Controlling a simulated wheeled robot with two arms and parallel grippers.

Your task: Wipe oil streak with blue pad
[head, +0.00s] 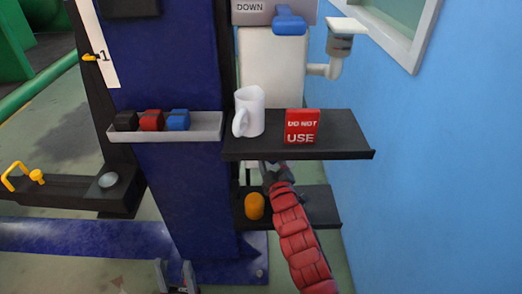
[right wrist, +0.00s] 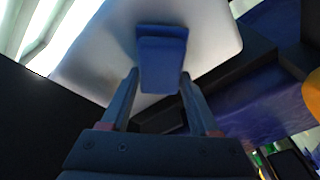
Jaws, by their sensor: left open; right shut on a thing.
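My right gripper (head: 273,172) reaches under the upper black shelf at the end of my red arm, its tips partly hidden by the shelf. In the right wrist view its two fingers (right wrist: 158,92) are closed around a blue block, which looks like the blue pad (right wrist: 162,62). The pad is in front of a white rounded panel (right wrist: 215,35); I cannot tell whether they touch. My left gripper (head: 175,276) is open and empty at the bottom edge of the head view. I cannot make out an oil streak in either view.
The upper shelf (head: 340,138) holds a white mug (head: 250,112) and a red "DO NOT USE" sign (head: 302,126). An orange cylinder (head: 254,206) stands on the lower shelf (head: 318,205). A grey tray (head: 200,136) with black, red and blue pieces is on the blue column (head: 185,200).

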